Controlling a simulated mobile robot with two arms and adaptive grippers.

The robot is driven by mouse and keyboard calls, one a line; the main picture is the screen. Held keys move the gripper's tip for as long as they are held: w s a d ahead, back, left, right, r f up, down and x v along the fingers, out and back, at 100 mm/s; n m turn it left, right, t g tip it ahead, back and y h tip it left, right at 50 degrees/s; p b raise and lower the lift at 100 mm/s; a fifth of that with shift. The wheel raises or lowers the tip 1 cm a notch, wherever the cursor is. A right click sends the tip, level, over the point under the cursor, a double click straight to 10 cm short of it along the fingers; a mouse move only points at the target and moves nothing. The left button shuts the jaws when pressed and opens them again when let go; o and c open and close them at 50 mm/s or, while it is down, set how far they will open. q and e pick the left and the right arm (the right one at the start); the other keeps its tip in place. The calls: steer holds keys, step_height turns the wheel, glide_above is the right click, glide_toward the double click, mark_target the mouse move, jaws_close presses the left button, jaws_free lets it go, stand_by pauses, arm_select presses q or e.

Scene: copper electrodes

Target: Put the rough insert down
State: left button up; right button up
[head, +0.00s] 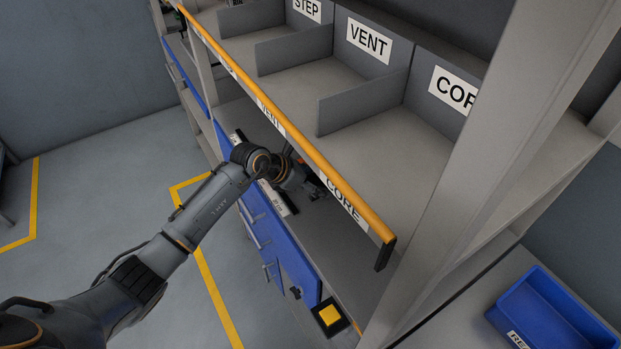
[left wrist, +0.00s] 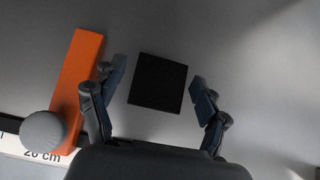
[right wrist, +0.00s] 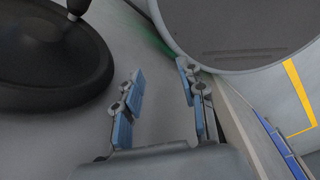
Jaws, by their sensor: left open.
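A dark square piece (left wrist: 158,82) lies on the grey surface in the left wrist view, and I cannot tell for certain whether it is the rough insert. My left gripper (left wrist: 157,78) is open, with one finger on each side of this piece and gaps between. In the head view my left gripper (head: 312,184) reaches in under the shelf and is partly hidden by the shelf edge. My right gripper (right wrist: 158,85) is open and empty in the right wrist view; it does not show in the head view.
An orange bar (left wrist: 77,85) and a grey round knob (left wrist: 43,131) lie beside the left finger, near a scale marked 20 cm (left wrist: 30,158). A shelf rail (head: 290,130) overhangs the worktop. A black round base (right wrist: 50,50) and a grey round body (right wrist: 235,30) flank my right gripper.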

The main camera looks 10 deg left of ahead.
arm_select(q)
steer(key=shift+s+a+r, duration=0.1)
steer(key=shift+a+r, duration=0.1)
steer(key=b+v, duration=0.2)
steer(key=v, duration=0.9)
steer(key=shift+s+r, duration=0.2)
steer(key=shift+r, duration=0.1)
